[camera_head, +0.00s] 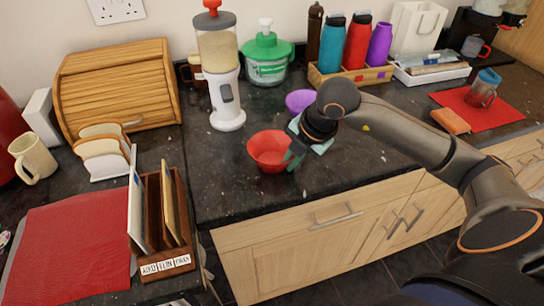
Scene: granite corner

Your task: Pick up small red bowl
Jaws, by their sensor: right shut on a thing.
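The small red bowl (266,149) is upright at the front part of the dark granite counter, near its front edge. My right gripper (296,154) is at the bowl's right side, shut on its rim. My right arm comes in from the right and covers part of the counter behind it. I cannot tell whether the bowl touches the counter or is slightly raised. My left gripper is not in view.
A purple bowl (299,101) stands just behind my right gripper. A cereal dispenser (221,75) stands behind the red bowl to the left. A wooden organizer (181,262) stands at the front left. The counter (228,187) in front of the bowl is clear.

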